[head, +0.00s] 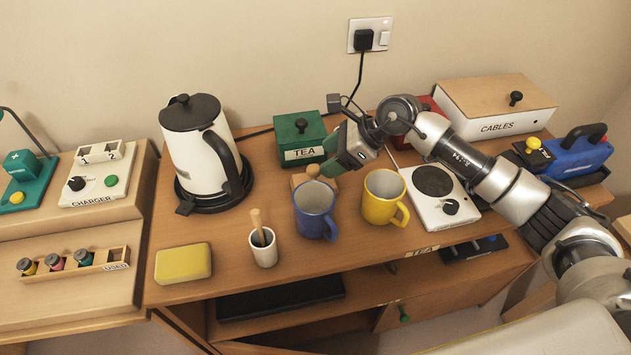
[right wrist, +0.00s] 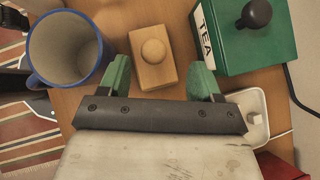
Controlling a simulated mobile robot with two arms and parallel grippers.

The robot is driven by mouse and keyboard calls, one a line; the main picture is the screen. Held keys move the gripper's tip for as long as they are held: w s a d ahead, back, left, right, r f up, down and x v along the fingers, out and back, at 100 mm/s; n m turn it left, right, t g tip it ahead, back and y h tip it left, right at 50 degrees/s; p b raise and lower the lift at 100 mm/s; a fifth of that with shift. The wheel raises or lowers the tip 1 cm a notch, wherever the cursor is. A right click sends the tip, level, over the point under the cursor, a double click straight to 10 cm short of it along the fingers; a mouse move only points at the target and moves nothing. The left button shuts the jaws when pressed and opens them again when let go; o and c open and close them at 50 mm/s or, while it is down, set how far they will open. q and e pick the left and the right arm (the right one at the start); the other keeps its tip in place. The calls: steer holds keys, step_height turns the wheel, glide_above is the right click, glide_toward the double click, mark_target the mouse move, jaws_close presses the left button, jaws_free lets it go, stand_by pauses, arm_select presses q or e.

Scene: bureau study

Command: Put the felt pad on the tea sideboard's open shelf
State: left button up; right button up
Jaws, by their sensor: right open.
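A light wooden block with a round knob (right wrist: 153,57) sits on the sideboard top between the blue mug and the green TEA box; it is the likely felt pad, though no felt shows. In the head view the block (head: 301,181) is partly hidden by my right gripper (head: 325,167). My right gripper is open and empty, pointing down over the block. In the right wrist view its green fingers (right wrist: 160,78) stand on either side, with the block slightly beyond the tips. The sideboard's open shelf (head: 362,288) shows below the top, with a black flat item (head: 280,298) on it. My left gripper is out of view.
A blue mug (head: 315,212), a yellow mug (head: 382,200) and the TEA box (head: 301,137) crowd the block. A white hotplate (head: 436,200), kettle (head: 200,145), small cup (head: 264,250) and yellow sponge (head: 183,264) share the top. The front middle edge is clear.

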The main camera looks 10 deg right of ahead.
mark_target(313, 170)
steer(key=shift+s+p+x, duration=0.2)
steer(key=shift+p+x, duration=0.1)
steer(key=shift+x, duration=1.05)
steer(key=shift+s+p+x, duration=0.15)
steer(key=shift+p+x, duration=0.15)
steer(key=shift+x, duration=1.1)
steer(key=c, duration=1.1)
